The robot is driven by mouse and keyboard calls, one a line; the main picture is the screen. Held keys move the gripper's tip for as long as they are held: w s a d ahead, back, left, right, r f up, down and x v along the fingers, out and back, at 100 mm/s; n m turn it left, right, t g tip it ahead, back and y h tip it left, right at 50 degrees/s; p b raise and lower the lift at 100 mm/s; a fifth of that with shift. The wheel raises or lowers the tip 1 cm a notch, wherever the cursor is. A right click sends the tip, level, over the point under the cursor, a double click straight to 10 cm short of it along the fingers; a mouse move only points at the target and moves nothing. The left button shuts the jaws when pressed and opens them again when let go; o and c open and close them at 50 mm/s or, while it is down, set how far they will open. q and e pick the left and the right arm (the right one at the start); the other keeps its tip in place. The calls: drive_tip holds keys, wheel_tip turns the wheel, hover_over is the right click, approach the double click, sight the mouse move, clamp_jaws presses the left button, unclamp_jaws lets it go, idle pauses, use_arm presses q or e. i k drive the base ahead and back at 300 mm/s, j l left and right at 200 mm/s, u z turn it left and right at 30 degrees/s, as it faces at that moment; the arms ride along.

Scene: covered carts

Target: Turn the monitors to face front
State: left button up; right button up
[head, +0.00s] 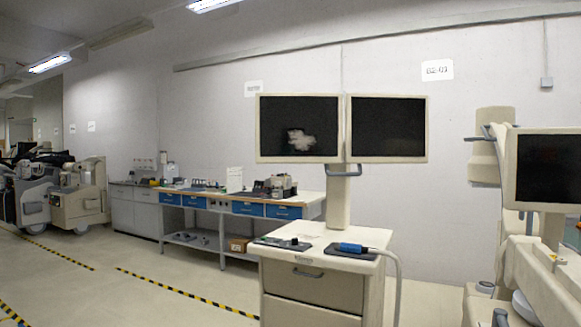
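Two monitors stand side by side on the column of a beige cart (312,288) in the middle of the head view. The left monitor (275,130) has a dark screen with a pale cloud-shaped patch. The right monitor (388,128) has a plain dark screen. Both screens are seen almost face on, and their inner edges meet at the column. A blue-grey handle (343,172) sits below them. Another monitor (549,168) with a dark screen is on equipment at the right edge. Neither of my grippers shows in the view.
A blue-handled probe (352,248) lies on the cart top, and its cable hangs down the right side. A workbench (235,203) with blue drawers stands behind to the left. Wheeled machines (78,205) stand at far left. Striped tape (185,293) crosses the open floor.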

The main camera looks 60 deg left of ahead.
sight(292, 127)
drive_tip(key=j+u, duration=0.75)
drive_tip(key=u, duration=0.15)
drive_tip(key=i+j+u, duration=0.15)
drive_tip(key=j, duration=0.3)
drive_tip(key=i+j+u, duration=0.2)
drive_tip(key=j, duration=0.2)
drive_tip(key=i+j, duration=0.25)
drive_tip(key=j, duration=0.2)
